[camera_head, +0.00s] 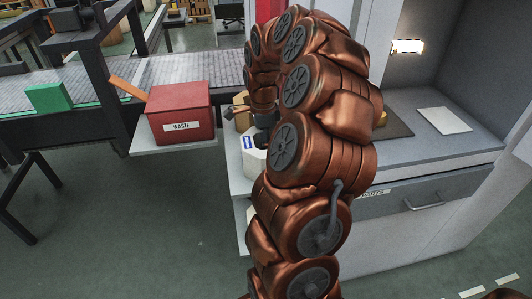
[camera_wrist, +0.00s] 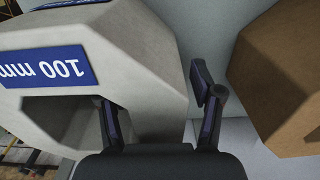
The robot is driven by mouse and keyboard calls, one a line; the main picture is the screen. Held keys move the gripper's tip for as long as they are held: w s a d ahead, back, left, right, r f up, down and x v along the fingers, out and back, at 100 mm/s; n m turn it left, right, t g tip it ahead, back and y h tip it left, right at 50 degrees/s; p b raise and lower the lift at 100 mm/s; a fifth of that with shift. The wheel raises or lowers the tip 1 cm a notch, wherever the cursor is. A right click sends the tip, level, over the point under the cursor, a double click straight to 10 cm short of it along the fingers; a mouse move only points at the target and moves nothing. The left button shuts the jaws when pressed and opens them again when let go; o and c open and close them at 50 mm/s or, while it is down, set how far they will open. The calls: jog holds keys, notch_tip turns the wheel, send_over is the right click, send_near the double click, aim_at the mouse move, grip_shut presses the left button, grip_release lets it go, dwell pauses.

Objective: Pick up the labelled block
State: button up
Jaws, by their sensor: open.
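The labelled block is pale grey and many-sided, with a blue "100 mm" label. It fills the left of the wrist view (camera_wrist: 152,70) and shows on the grey counter, partly behind my arm, in the head view (camera_head: 252,161). The wrist view shows a dark recess in its near side. My gripper (camera_wrist: 150,88) is open. Its left finger overlaps the block at the recess, and its right finger is over the gap to the right of the block. The block's right part lies between the fingers. I cannot tell whether either finger touches it.
A brown block (camera_wrist: 283,75) stands close to the right of the right finger. In the head view, a red bin marked "WASTE" (camera_head: 180,112) sits on a shelf at left. A green block (camera_head: 48,98) is by the conveyor. A white sheet (camera_head: 445,120) lies at right.

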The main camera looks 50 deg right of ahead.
jog(key=shift+c, duration=0.3)
grip_shut()
dwell(0.5)
